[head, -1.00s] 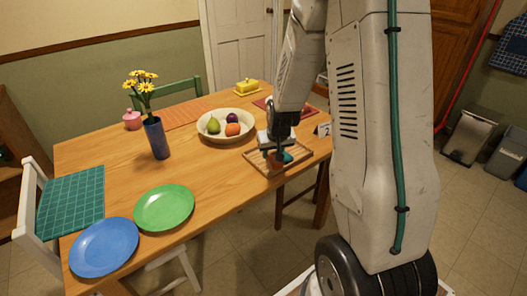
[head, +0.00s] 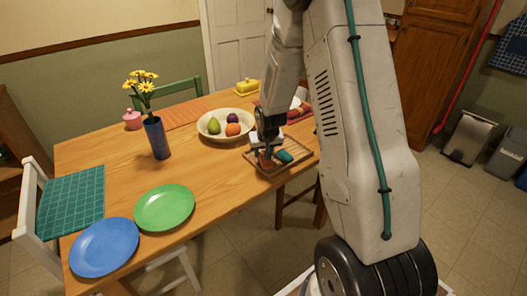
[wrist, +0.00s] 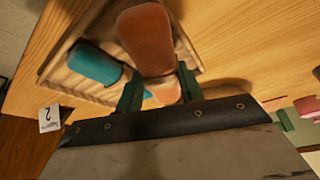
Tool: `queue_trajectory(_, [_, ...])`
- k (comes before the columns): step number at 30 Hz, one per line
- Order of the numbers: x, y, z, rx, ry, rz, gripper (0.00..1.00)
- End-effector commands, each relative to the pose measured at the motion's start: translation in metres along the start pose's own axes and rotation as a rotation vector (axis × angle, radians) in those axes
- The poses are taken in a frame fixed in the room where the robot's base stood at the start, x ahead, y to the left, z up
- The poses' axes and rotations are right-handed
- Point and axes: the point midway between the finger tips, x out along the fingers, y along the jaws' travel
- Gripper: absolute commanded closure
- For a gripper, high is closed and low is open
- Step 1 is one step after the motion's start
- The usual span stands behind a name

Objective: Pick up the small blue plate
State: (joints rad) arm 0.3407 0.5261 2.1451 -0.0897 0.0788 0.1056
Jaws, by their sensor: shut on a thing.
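The blue plate (head: 104,247) lies flat at the table's front left corner in the head view, beside the green plate (head: 164,207). It looks about as large as the green one. It is out of the wrist view. My gripper (wrist: 160,88) is far to the right of it, over the wooden tray (head: 262,171). Its dark green fingers are shut on a terracotta-coloured object (wrist: 147,38), which also shows below the gripper in the head view (head: 265,161). I cannot tell whether that object touches the tray.
A teal object (head: 285,156) lies in the tray. A fruit bowl (head: 207,134), a blue vase with yellow flowers (head: 157,139) and a pink pot (head: 132,120) stand farther back.

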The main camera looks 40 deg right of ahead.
Motion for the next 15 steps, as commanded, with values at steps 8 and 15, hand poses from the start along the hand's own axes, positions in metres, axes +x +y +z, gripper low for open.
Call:
queue_trajectory(8, [0.0079,0.0,0.0033,0.001,0.0,0.0,0.85])
queue_trajectory(15, [0.0075,0.0001,0.0032,0.0,0.0,0.0,0.41])
